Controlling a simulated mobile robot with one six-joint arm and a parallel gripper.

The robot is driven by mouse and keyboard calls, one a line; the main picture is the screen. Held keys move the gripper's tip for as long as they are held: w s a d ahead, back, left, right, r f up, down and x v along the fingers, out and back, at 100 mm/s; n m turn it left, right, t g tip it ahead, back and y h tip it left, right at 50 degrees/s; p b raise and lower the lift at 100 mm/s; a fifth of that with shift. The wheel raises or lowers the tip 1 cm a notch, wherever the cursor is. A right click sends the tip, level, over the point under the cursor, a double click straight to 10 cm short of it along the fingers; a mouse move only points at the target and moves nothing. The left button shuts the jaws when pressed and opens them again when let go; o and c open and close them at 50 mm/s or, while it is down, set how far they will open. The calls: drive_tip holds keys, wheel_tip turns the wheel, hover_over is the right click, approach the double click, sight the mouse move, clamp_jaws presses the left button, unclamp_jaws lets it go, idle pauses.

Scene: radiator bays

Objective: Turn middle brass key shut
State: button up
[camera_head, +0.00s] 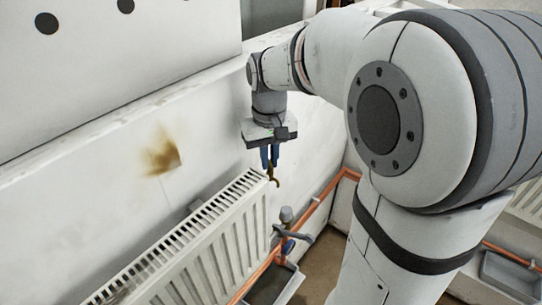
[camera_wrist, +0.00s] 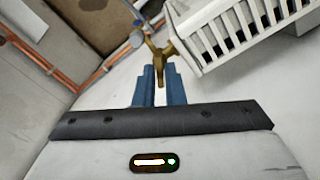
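My gripper (camera_head: 270,158) points down by the right top end of the white radiator (camera_head: 205,245). Its two blue fingers are close together on the stem of a brass key (camera_wrist: 160,52), which sticks out past the fingertips and forks at its end. In the camera_head view the brass key (camera_head: 274,179) shows as a small hook below the fingers. I cannot tell whether its end touches anything. A valve with a grey round head (camera_head: 286,214) and a grey lever stands on the pipe below; the round head (camera_wrist: 137,39) also shows in the wrist view.
Copper pipe (camera_head: 322,208) runs along the wall's foot. A grey tray (camera_head: 272,287) lies under the valve. A brown stain (camera_head: 162,155) marks the white wall. My arm hides much of the right side, where another radiator (camera_head: 528,200) and tray (camera_head: 510,275) show.

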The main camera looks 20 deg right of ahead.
clamp_jaws()
drive_tip(key=shift+d, duration=0.1)
drive_tip(key=shift+m, duration=0.4)
drive_tip(key=m, duration=0.3)
drive_tip(key=shift+b, duration=0.3)
drive_tip(key=m, duration=0.3)
drive_tip(key=shift+r+m+b, duration=0.1)
drive_tip(key=shift+m+b, duration=0.3)
drive_tip(key=shift+m, duration=1.9)
drive_tip(key=shift+w, duration=0.1)
drive_tip(key=shift+o, duration=0.8)
unclamp_jaws()
